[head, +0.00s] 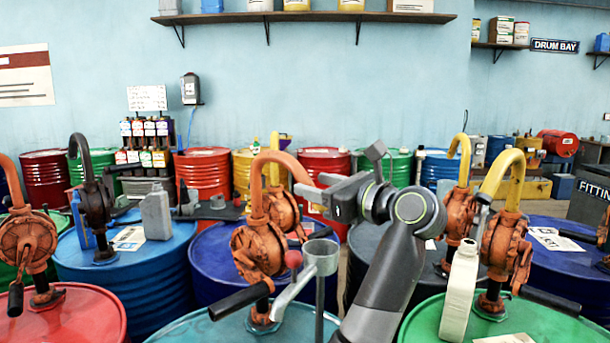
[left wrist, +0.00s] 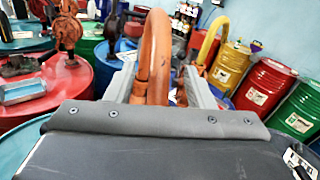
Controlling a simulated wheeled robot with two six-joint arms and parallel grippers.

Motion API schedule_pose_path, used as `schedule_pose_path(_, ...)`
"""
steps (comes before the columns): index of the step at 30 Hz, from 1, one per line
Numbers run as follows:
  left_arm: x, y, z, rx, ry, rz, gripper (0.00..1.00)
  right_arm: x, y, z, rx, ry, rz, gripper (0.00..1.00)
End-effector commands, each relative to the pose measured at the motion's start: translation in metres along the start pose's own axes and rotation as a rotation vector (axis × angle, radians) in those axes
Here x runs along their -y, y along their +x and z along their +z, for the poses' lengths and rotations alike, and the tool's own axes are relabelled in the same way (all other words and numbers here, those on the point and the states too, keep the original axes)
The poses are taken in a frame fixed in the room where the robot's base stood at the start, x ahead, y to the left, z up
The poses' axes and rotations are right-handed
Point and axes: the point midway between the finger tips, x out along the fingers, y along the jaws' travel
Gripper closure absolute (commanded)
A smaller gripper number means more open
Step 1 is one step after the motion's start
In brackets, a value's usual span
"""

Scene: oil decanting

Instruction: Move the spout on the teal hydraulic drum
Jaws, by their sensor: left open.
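The teal drum (head: 180,330) stands at the front centre of the head view, with a rusty orange hand pump (head: 257,252) on its lid. The pump's orange spout (head: 268,160) arches up and curves over to the right. My left gripper (head: 320,192) is at the spout's outlet end. In the left wrist view the spout (left wrist: 156,60) stands between the two open grey fingers of my left gripper (left wrist: 160,85). I cannot tell whether either finger touches it. My right gripper is not in view.
A pale bottle (head: 458,290) is on the green drum (head: 425,325) at right. A red drum (head: 80,320) and blue drum (head: 165,265) with pumps stand left. Other drums crowd behind.

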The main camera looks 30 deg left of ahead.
Motion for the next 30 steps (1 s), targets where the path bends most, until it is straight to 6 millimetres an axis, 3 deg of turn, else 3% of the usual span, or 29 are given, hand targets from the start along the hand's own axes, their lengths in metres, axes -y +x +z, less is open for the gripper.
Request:
schedule_pose_path(6,0.000,0.030,0.001,0.001,0.000,0.001,0.51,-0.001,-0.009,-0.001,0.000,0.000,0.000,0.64)
schedule_pose_path(18,0.000,0.038,0.000,0.000,0.000,-0.001,0.51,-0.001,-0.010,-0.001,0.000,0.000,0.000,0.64)
schedule_pose_path(30,0.000,0.037,0.000,0.000,0.000,-0.001,1.00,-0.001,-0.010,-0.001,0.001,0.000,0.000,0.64)
